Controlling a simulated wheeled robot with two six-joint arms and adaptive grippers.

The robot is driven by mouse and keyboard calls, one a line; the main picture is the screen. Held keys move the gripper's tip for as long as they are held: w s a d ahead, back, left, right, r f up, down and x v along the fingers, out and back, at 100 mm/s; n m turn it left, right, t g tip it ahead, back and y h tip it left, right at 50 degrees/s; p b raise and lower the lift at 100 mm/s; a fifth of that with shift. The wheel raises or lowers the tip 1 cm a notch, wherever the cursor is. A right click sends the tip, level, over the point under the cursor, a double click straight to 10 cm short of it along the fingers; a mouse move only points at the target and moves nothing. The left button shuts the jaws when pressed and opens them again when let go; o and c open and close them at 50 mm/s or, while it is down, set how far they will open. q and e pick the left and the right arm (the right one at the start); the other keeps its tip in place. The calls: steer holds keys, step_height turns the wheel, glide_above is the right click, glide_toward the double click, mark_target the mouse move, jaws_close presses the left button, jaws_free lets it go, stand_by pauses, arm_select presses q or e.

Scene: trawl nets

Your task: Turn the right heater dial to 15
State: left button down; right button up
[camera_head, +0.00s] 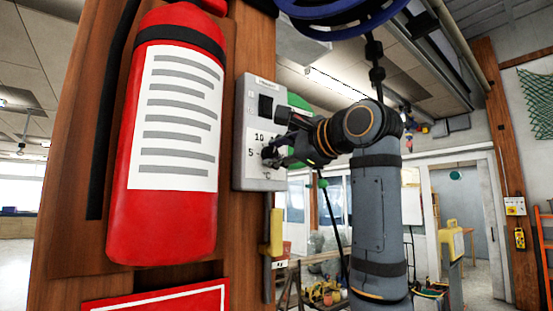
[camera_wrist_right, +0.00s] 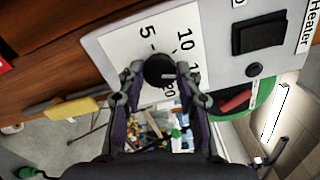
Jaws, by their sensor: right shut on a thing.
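The heater control box (camera_head: 251,178) is a pale grey box on the wooden post. Its round black dial (camera_wrist_right: 158,69) sits on a white scale plate (camera_wrist_right: 139,36). The 5 and 10 show clearly; the marks further round, near a 20, are partly covered by my finger. My right gripper (camera_head: 273,155) reaches in from the right and is shut on the dial, one finger on each side in the wrist view. A small light mark shows at the dial's right side there; its exact reading is unclear. My left gripper is out of view.
A yellow handle (camera_head: 276,232) hangs below. Open room lies behind to the right.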

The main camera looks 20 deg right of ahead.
steer(key=shift+f+m+b, duration=0.15)
steer(key=shift+m+b, duration=0.15)
steer(key=shift+m, duration=0.5)
steer(key=o, duration=0.9)
steer(key=shift+o, duration=1.3)
steer(key=shift+d, duration=0.1)
steer(key=shift+s, duration=0.1)
steer(key=v, duration=1.2)
